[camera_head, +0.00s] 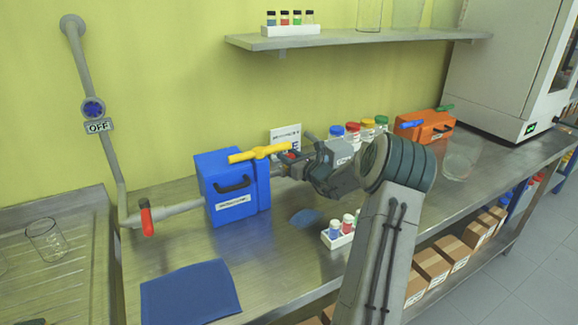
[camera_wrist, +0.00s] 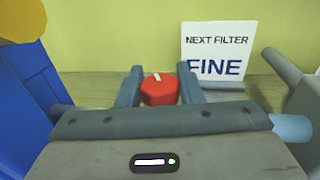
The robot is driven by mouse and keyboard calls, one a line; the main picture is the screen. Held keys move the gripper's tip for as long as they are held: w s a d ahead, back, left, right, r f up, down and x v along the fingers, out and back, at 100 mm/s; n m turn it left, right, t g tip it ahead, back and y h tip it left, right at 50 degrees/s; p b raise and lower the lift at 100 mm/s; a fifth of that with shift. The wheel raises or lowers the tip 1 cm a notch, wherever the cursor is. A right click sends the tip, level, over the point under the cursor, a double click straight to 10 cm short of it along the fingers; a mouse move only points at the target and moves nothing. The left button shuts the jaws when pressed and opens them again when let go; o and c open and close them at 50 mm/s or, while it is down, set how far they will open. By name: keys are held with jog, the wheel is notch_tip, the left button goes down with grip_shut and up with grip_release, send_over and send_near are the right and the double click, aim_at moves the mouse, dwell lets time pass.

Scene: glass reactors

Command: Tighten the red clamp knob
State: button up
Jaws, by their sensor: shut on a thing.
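The red clamp knob (camera_wrist: 159,91) is in the middle of the wrist view, with a pale mark on its face. My gripper (camera_wrist: 160,84) has one grey finger on each side of it and is shut on it. In the head view my gripper (camera_head: 291,163) reaches left to a spot just right of the blue box (camera_head: 232,188).
The blue box with a yellow handle (camera_head: 260,153) stands close left of my gripper. A "NEXT FILTER FINE" sign (camera_wrist: 216,50) stands behind the knob. Bottles with coloured caps (camera_head: 352,133) stand behind my arm, and a small vial rack (camera_head: 338,236) stands in front. A blue mat (camera_head: 190,293) lies front left.

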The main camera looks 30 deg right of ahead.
jog(key=shift+f+m+h+b, duration=0.2)
jog(key=shift+m+h+b, duration=0.8)
jog(key=shift+h+b, duration=1.05)
jog(key=m+h+b, duration=0.2)
jog(key=b, duration=0.6)
jog(key=shift+b, duration=0.3)
jog(key=m+g+h+b, duration=0.1)
jog(key=h+b, duration=0.1)
jog(key=b, duration=0.6)
jog(key=m+g+h+b, duration=0.1)
jog(key=m+h+b, duration=0.1)
jog(key=b, duration=0.7)
jog(key=shift+w+a+h, duration=0.1)
jog(key=shift+a+h, duration=0.05)
jog(key=shift+h, duration=0.1)
jog(key=m+h+b, duration=0.1)
jog(key=b, duration=0.4)
jog(key=shift+g+h+b, duration=0.3)
jog(key=shift+g+b, duration=0.1)
jog(key=shift+r+m+g+h+b, duration=0.3)
jog(key=shift+m+h+b, duration=0.15)
jog(key=shift+b, duration=1)
jog(key=o, duration=1)
jog(key=p, duration=0.3)
jog(key=shift+d+r+n+y, duration=0.2)
jog(key=shift+r+n+y, duration=0.05)
jog(key=n+t+y+p, duration=0.1)
jog(key=p, duration=0.4)
jog(key=shift+d, duration=0.1)
